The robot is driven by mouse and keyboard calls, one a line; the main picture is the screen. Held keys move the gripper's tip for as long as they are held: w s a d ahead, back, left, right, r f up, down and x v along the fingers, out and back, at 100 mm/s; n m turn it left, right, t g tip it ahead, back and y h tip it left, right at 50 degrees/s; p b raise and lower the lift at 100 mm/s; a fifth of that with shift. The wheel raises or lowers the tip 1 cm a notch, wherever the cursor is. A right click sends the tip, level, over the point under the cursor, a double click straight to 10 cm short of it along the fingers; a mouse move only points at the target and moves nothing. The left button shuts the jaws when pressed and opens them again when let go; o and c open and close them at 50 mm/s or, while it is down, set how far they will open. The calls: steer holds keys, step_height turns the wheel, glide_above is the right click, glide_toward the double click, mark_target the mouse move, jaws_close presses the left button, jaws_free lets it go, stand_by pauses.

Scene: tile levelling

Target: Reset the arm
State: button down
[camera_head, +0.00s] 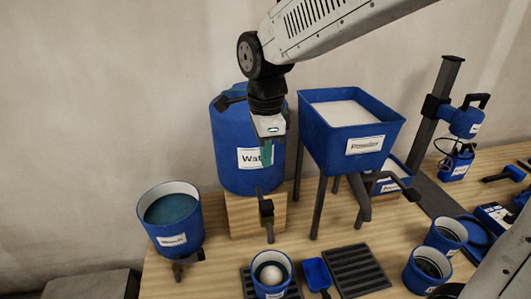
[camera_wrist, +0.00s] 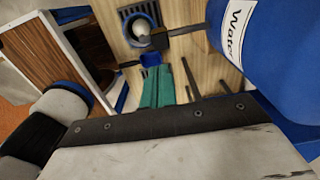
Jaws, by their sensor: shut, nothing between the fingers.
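My gripper (camera_head: 267,158) hangs pointing down in front of the blue water barrel (camera_head: 232,175) in the head view. Its teal fingers are together with nothing between them. In the wrist view the gripper (camera_wrist: 158,92) shows as teal fingers close together, with the blue barrel to the right. My arm comes in from the upper right of the head view.
A blue powder hopper (camera_head: 345,145) on legs stands right of the barrel. A blue bucket (camera_head: 171,222) is at the left. A cup with a white ball (camera_head: 270,272) sits on a grate below. A mixer stand (camera_head: 440,120) and more cups (camera_head: 428,270) are at the right.

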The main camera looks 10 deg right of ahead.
steer(key=s+d+r+n, duration=0.1)
steer(key=s+d+n, duration=0.6)
steer(key=s+n, duration=0.2)
steer(key=s+d+r+n+t, duration=0.1)
steer(key=s+d+n, duration=0.7)
steer(key=s, duration=0.4)
steer(key=shift+s+r+n, duration=0.15)
steer(key=shift+r+n, duration=0.1)
steer(key=shift+n, duration=0.25)
